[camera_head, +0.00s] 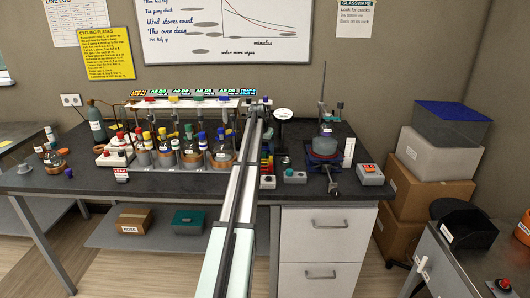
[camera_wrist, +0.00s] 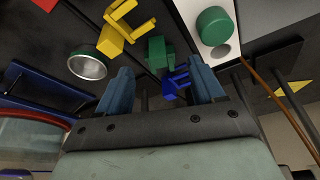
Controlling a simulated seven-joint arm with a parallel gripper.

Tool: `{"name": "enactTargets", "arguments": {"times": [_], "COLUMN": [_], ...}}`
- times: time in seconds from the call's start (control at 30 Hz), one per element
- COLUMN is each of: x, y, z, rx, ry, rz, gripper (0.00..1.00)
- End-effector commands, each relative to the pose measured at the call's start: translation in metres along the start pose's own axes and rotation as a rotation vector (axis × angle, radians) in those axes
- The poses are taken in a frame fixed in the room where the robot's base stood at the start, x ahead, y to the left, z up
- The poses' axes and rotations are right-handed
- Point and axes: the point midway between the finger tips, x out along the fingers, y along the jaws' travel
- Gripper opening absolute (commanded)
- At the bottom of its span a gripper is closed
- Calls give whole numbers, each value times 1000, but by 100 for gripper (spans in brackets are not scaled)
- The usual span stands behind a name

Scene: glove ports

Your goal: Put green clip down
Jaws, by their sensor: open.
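In the wrist view, a small green clip (camera_wrist: 157,52) is on the dark surface, ahead of the space between my fingertips. A blue clip (camera_wrist: 178,79) is beside it, closer to the right finger, and a yellow clip (camera_wrist: 121,29) is to its upper left. My gripper (camera_wrist: 161,72) is open, its two blue fingers well apart. I see no finger touching the green clip. In the head view, my arm hides the gripper, and the clips show only as a small coloured cluster (camera_head: 267,162) beside the arm on the bench.
In the wrist view, a metal cup (camera_wrist: 87,65) is left of the clips and a white box with a green button (camera_wrist: 213,30) is to the right. In the head view, the black bench (camera_head: 225,185) carries bottles (camera_head: 190,155) on the left and a stirrer setup (camera_head: 324,147) on the right.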

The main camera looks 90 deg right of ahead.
Motion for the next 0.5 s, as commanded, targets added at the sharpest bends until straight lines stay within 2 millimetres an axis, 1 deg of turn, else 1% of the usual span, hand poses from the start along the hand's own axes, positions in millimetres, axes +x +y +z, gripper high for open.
{"name": "enactTargets", "arguments": {"times": [0.03,0.2,0.4,0.5], "x": [-12,-44,-74,-83], "y": [0,0,0,0], "z": [0,0,0,0], "rx": [0,0,0,0], "ry": [2,2,2,1], "rz": [-1,-1,0,0], "gripper": [67,67,67,67]}}
